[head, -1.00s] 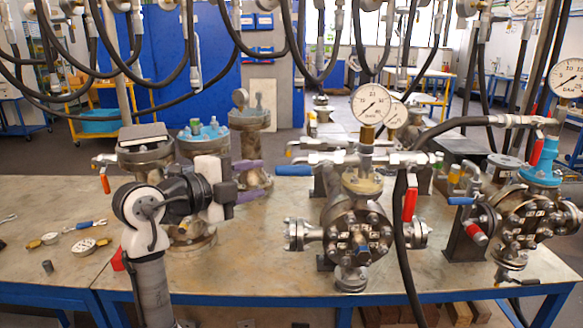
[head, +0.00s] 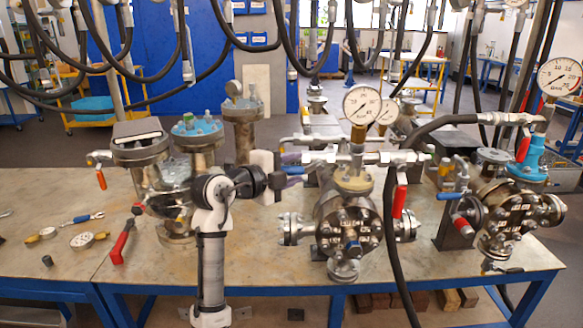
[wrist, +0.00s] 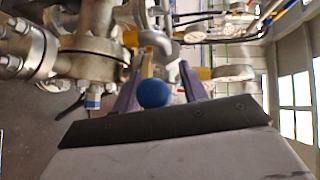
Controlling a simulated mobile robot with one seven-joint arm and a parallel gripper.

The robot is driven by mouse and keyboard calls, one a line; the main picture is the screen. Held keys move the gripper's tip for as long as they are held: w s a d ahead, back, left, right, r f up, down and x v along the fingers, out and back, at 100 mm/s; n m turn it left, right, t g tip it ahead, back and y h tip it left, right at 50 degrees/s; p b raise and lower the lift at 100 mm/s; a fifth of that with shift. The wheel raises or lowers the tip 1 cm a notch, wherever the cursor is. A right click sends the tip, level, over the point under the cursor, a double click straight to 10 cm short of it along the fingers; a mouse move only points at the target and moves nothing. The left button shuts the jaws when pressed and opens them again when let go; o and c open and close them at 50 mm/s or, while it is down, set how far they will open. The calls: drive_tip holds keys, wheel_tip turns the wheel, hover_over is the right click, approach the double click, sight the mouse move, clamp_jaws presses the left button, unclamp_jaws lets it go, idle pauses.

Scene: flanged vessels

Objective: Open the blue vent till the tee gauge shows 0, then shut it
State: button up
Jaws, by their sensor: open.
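The tee gauge (head: 362,104) is a white dial on a brass stem above the flanged vessel (head: 350,215); its reading is too small to tell. The blue vent lever (head: 292,158) points left from the pipe tee below the gauge. In the wrist view its rounded blue end (wrist: 152,93) sits between my purple fingers. My gripper (wrist: 158,84) is open around the blue end, with a visible gap to the right finger; contact on the left is unclear. In the head view my gripper (head: 298,172) is at the lever, its fingertips partly hidden.
A red lever (head: 400,200) and a black hose (head: 388,235) hang right of the vessel. Another gauge (head: 388,112) stands close behind. A blue-topped vessel (head: 197,128) is at left, and a second flanged vessel (head: 510,213) at right. Small tools (head: 88,218) lie at the left.

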clamp_jaws()
idle(0.3)
